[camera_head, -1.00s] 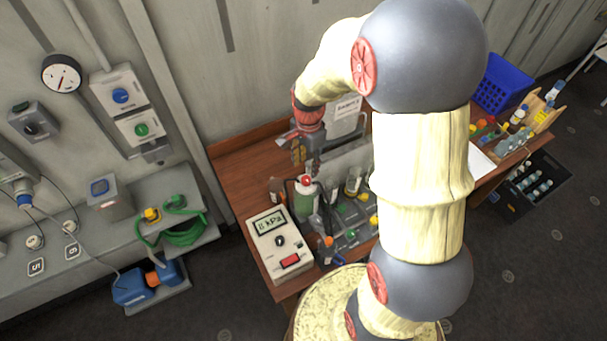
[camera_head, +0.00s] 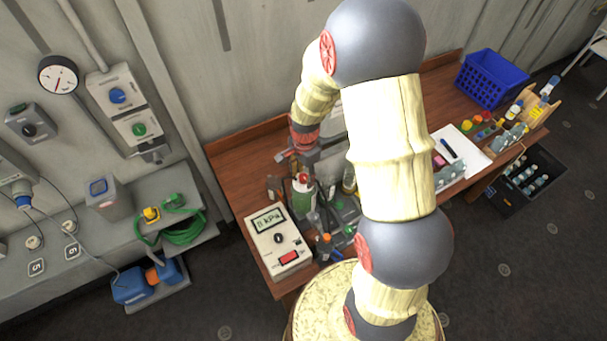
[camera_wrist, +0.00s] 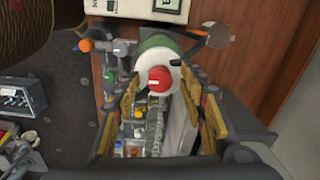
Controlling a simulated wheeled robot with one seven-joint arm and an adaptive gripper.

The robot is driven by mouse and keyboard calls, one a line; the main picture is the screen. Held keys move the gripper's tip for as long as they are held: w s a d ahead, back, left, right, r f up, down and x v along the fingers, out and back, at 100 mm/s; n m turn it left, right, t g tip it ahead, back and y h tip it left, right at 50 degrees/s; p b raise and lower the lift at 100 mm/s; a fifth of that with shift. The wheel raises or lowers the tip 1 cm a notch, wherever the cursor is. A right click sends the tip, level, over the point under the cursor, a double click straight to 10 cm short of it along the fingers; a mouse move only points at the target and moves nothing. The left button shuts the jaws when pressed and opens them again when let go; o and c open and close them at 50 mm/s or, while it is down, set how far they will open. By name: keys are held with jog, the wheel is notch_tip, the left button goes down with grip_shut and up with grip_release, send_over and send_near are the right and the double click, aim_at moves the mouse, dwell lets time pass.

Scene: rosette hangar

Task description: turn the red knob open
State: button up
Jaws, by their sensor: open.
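The red knob (camera_wrist: 160,79) sits on top of a green and white cylinder (camera_wrist: 154,45) in the wrist view. In the head view the red knob (camera_head: 303,178) shows small atop the cylinder (camera_head: 304,195), among bottles on the wooden table. My gripper (camera_wrist: 163,88) is open, with its yellow-padded fingers to the left and right of the knob in the wrist view. No contact with the knob is visible. In the head view my gripper (camera_head: 298,157) is just above the knob, its fingers partly unclear.
A meter reading kPa (camera_head: 278,243) stands in front of the cylinder. A small bottle with an orange cap (camera_head: 325,247) is beside it. A blue basket (camera_head: 490,80) and a notepad (camera_head: 458,150) are at the table's right. Bare wood (camera_head: 232,180) lies left of the cylinder.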

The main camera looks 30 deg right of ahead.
jog(key=shift+c, duration=0.5)
grip_shut()
jog(key=n+b, duration=0.2)
jog(key=n, duration=0.2)
jog(key=shift+f+n, duration=0.1)
jog(key=shift+n, duration=0.2)
jog(key=n+b, duration=0.2)
jog(key=n, duration=0.2)
jog(key=shift+n, duration=0.3)
jog(key=n+b, duration=0.1)
jog(key=n, duration=0.3)
jog(key=shift+b, duration=0.4)
jog(key=shift+w+n+b, duration=0.1)
jog(key=shift+n+b, duration=0.45)
jog(key=shift+n, duration=1.75)
